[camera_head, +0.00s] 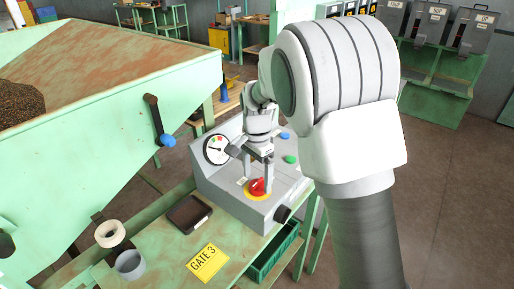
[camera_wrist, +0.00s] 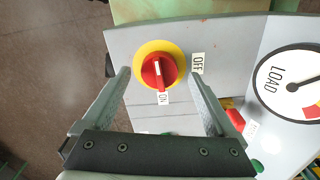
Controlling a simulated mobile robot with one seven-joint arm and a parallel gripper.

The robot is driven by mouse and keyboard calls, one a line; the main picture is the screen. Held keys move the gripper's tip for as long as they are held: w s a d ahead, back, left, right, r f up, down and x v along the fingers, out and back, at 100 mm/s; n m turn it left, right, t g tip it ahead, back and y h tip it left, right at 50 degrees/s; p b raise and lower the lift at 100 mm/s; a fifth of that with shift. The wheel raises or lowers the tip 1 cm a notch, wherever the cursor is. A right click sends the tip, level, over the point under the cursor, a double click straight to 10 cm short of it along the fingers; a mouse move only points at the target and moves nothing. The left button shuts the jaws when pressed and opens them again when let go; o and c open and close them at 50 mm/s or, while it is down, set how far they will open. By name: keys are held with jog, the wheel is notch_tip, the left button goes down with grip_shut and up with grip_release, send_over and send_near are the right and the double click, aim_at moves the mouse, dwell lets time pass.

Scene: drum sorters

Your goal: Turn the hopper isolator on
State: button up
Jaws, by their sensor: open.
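The hopper isolator is a red rotary knob (camera_head: 258,187) on a yellow disc, on the sloped top of a grey control box (camera_head: 228,186). In the wrist view the red knob (camera_wrist: 159,71) has its grip bar lying up-down, with a white line along it towards the ON label (camera_wrist: 163,98) below. The OFF label (camera_wrist: 197,63) is to its right. My gripper (camera_head: 257,177) is open over the knob; in the wrist view its fingers (camera_wrist: 158,78) stand left and right of the knob, with gaps on both sides. I cannot tell how far the tips are above the panel.
The box also carries a round LOAD gauge (camera_head: 216,149), a green button (camera_head: 290,159) and a blue button (camera_head: 285,135). A green hopper (camera_head: 110,110) with a blue-ended lever (camera_head: 160,125) stands left.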

aim_at(257, 182)
notch_tip(257, 182, up, 16)
jog(key=shift+f+p, duration=0.2)
jog(key=shift+p, duration=0.15)
jog(key=s+d+r+n+t, duration=0.2)
jog(key=s+d+r+n, duration=0.25)
jog(key=s+d, duration=0.55)
jog(key=s+d+f+n+t, duration=0.1)
jog(key=s+d+n, duration=0.1)
jog(key=s, duration=0.5)
jog(key=s+d+f+n+t, duration=0.2)
jog(key=s+n, duration=0.1)
jog(key=s, duration=0.5)
jog(key=shift+s+d+f+t, duration=0.15)
jog(key=shift+t, duration=0.15)
dwell(0.5)
